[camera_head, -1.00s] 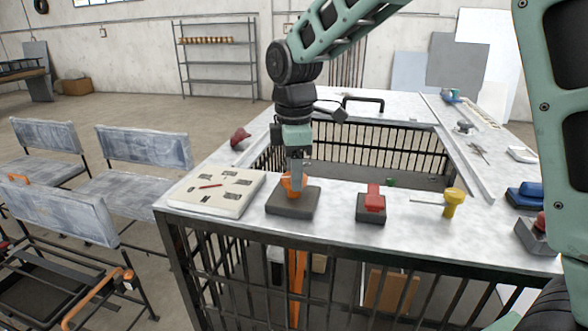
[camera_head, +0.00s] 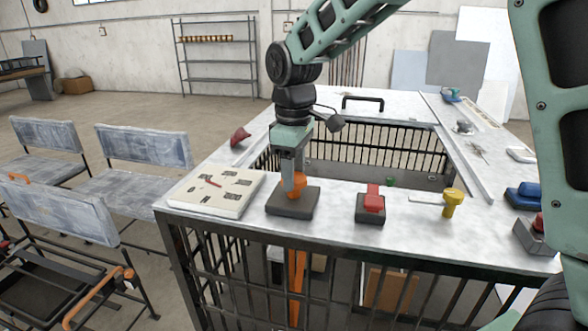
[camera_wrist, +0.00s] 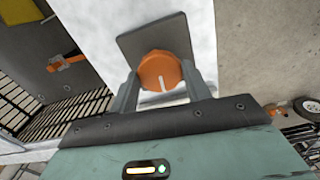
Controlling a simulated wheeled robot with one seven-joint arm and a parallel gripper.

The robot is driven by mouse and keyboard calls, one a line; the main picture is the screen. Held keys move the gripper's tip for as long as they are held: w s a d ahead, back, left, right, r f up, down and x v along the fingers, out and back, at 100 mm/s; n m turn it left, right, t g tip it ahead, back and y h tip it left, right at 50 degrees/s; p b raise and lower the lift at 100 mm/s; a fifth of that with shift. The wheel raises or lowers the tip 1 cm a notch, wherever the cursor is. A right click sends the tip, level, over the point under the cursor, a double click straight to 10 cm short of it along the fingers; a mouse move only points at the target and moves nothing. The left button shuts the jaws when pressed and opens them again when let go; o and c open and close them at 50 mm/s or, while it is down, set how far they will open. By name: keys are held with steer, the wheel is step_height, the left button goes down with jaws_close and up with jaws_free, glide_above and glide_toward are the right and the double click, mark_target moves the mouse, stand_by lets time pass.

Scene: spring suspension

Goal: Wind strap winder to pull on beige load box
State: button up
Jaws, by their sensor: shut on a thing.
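The strap winder is an orange round knob (camera_head: 298,185) on a dark grey block (camera_head: 291,205) at the near table edge. In the wrist view the knob (camera_wrist: 160,72) shows a white line pointing roughly toward the gripper's palm. My gripper (camera_head: 291,190) is shut on the knob, one finger on each side. An orange strap (camera_head: 298,270) hangs below the winder, inside the barred frame. In the wrist view, an orange piece (camera_wrist: 66,62) lies on a grey surface at the left. I cannot clearly make out the beige load box; bars hide much below.
Left of the winder lies a beige panel (camera_head: 186,198) with slots and a red pointer (camera_head: 213,181). To its right are a red-topped block (camera_head: 374,200) and a yellow knob (camera_head: 452,203). A barred opening (camera_head: 385,140) lies behind. Chairs (camera_head: 150,165) stand at the left.

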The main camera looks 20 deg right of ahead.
steer(key=shift+m, duration=0.3)
steer(key=o, duration=1)
steer(key=shift+r, duration=0.1)
step_height(320, 180, up, 17)
steer(key=b, duration=0.2)
steer(key=shift+r+b, duration=0.15)
steer(key=shift+b, duration=0.2)
